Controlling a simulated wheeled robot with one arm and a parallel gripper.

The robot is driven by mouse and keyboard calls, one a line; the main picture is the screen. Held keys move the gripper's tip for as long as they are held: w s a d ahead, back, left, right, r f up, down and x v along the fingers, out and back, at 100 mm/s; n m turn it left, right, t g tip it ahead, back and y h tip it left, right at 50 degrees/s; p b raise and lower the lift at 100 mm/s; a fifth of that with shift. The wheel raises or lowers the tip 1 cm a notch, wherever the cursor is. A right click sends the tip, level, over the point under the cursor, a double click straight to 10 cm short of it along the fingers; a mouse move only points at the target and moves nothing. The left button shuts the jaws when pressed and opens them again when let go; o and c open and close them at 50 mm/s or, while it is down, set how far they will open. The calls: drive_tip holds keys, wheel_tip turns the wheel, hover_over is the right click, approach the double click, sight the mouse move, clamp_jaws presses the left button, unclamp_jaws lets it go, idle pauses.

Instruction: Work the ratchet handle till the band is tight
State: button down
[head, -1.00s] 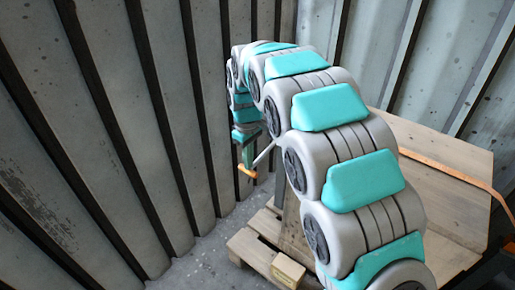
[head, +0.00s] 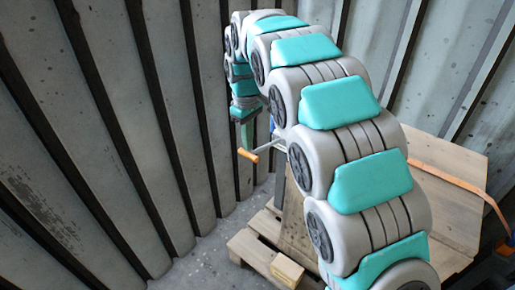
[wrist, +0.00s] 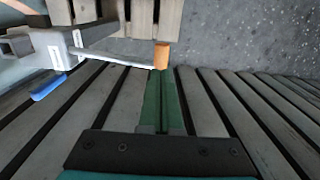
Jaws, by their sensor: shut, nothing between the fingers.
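The ratchet handle is a thin grey lever (head: 270,147) with an orange grip (head: 248,155) at its end, left of the wooden crate. In the wrist view the orange grip (wrist: 161,56) lies just beyond my fingertips, and the lever (wrist: 112,57) runs left to the grey ratchet body (wrist: 62,45). My gripper (wrist: 162,76) has its green fingers shut together with nothing between them. In the head view my gripper (head: 246,146) points down at the grip; whether they touch I cannot tell. The orange band (head: 455,176) crosses the crate top at right; its tightness cannot be judged.
The wooden crate (head: 450,215) stands on a pallet (head: 249,252), partly hidden by my arm. A corrugated metal wall (head: 120,130) stands close on the left. A blue-ended part (wrist: 48,87) sits beside the ratchet body. Bare floor (head: 205,265) shows between wall and pallet.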

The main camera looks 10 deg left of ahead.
wheel_tip(320, 180, down, 10)
drive_tip(key=b, duration=0.3)
wheel_tip(320, 180, up, 11)
drive_tip(key=p, duration=0.3)
wheel_tip(320, 180, up, 5)
drive_tip(key=shift+f+p, duration=0.1)
drive_tip(key=shift+p, duration=1.05)
drive_tip(key=shift+d, duration=0.1)
